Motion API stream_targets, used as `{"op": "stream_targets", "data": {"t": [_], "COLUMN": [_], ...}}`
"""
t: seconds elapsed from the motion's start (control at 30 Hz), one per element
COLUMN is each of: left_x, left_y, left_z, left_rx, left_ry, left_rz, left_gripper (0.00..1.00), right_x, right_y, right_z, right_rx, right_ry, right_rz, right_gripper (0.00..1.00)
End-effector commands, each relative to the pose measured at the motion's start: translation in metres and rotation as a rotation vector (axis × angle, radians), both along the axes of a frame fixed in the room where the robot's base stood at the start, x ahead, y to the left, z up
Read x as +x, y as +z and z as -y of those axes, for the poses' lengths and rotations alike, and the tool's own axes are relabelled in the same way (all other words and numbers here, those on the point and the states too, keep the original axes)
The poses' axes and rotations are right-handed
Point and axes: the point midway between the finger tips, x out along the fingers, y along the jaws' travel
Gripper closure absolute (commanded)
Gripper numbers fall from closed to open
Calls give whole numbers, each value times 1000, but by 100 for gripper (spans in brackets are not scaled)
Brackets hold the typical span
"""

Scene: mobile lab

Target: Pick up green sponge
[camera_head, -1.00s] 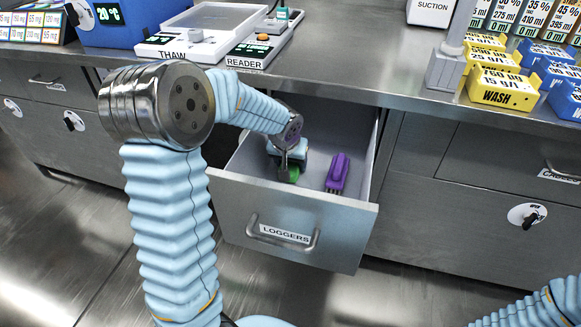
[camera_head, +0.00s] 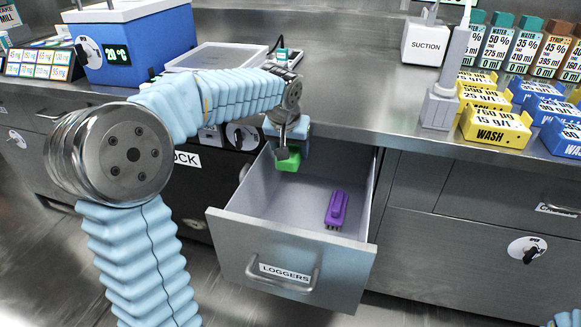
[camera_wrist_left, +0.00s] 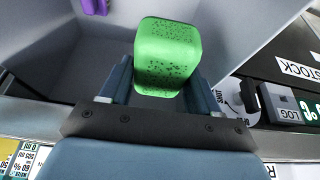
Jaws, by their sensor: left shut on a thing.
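The green sponge (camera_head: 288,159) is held in my left gripper (camera_head: 287,150), above the back left of the open drawer in the head view. In the left wrist view the sponge (camera_wrist_left: 167,57) is a green block with dark pores, between the two fingers of the left gripper (camera_wrist_left: 165,85). The gripper is shut on it. Part of the sponge is hidden behind the gripper in the head view.
The open drawer labelled LOGGERS (camera_head: 230,222) holds a purple brush-like object (camera_head: 337,209). The counter edge (camera_head: 400,130) runs above and behind the drawer. Yellow WASH blocks (camera_head: 495,127) and a white SUCTION box (camera_head: 425,42) stand on the counter.

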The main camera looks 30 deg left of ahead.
Motion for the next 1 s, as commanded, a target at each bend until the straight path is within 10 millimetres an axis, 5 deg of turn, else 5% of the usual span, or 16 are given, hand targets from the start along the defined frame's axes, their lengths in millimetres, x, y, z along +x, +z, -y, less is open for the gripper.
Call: {"op": "stream_targets", "data": {"t": [0.07,0.63,1.0], "left_x": [0,-76,-94], "left_y": [16,11,12], "left_z": [0,126,154], "left_rx": [0,0,0], "left_ry": [-2,-5,0], "left_rz": [4,1,0], "left_gripper": [67,67,67], "right_x": [0,2,3], "right_y": [3,-22,-24], "right_z": [0,6,7], "right_rx": [0,-9,-11], "right_ry": [0,-10,-12], "right_rz": [0,3,5], "right_gripper": [57,57,57]}}
